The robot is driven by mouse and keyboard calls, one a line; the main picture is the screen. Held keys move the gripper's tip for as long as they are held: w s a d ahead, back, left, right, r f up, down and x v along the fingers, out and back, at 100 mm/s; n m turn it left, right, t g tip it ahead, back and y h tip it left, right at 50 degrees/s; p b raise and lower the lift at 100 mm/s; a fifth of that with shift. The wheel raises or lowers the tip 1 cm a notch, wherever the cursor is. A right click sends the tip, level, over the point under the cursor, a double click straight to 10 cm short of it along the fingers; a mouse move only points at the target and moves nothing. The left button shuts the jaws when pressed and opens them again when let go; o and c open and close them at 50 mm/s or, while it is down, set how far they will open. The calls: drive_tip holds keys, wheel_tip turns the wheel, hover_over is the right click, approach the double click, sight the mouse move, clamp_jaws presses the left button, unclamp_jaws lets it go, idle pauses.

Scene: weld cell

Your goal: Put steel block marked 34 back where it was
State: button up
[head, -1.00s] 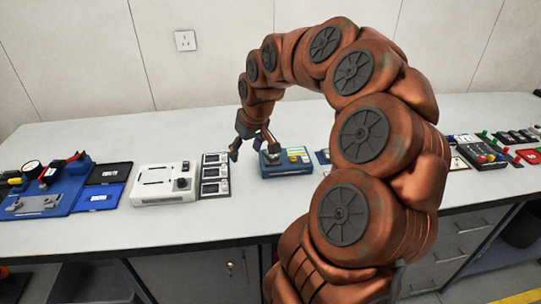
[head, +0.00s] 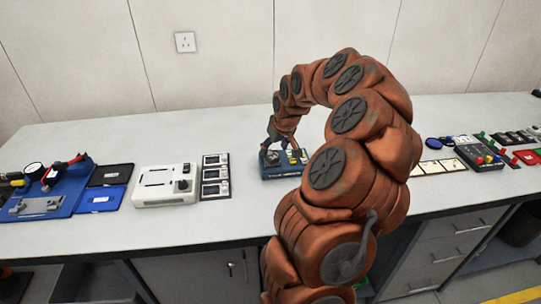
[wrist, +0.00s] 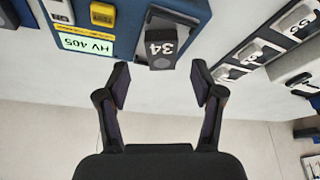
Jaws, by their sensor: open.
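The dark steel block marked 34 (wrist: 162,50) sits at the edge of a blue instrument labelled HV 405 (wrist: 128,28) in the wrist view. My gripper (wrist: 160,76) is open, with one finger to either side of the block's near end and a visible gap on both sides. Nothing is held. In the head view my gripper (head: 282,143) is over the blue instrument (head: 270,173), and the block is hard to make out there. A dark rack (head: 216,193) with several numbered blocks stands left of the instrument; it also shows in the wrist view (wrist: 212,66).
A white instrument (head: 155,198) stands left of the rack, with black and blue trays (head: 101,200) further left. White cards (head: 440,167) and a dark box with coloured knobs (head: 480,155) lie to the right. The front strip of the bench is clear.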

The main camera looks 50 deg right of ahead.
sight(271, 155)
drive_tip(key=shift+p+x, duration=0.45)
drive_tip(key=shift+x, duration=1.25)
drive_tip(key=shift+a, duration=0.1)
drive_tip(key=shift+c, duration=0.3)
clamp_jaws()
